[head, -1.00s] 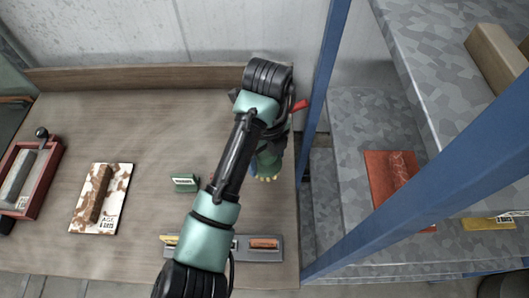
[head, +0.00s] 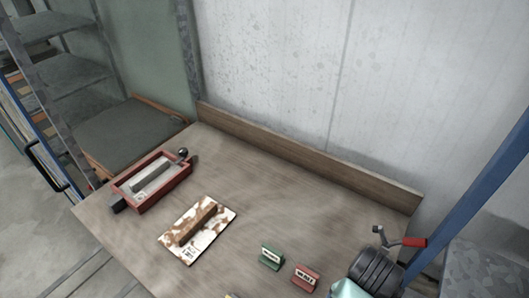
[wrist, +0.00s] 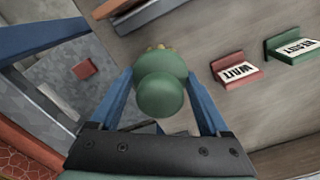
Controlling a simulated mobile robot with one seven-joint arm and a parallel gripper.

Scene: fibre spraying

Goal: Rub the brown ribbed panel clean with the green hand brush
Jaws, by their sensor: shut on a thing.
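In the wrist view, my gripper (wrist: 161,76) is shut on the green hand brush (wrist: 158,97), with blue fingers on either side of its round green handle. A little of its yellowish bristles shows beyond the handle. In the head view, a brown bar-shaped piece (head: 196,222) lies on a white card with brown patches (head: 216,244) on the table. I cannot tell whether this piece is the ribbed panel; no ribs are clear. The brush and gripper are out of the head view; part of my arm shows at its lower right.
A red tray (head: 127,189) with a grey bar stands on the wooden table (head: 270,190). A green sign (head: 270,256) and a red sign (head: 305,277) stand near the front. A red-handled crank (head: 412,242) and a blue post (head: 480,205) are at right. The table's middle is clear.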

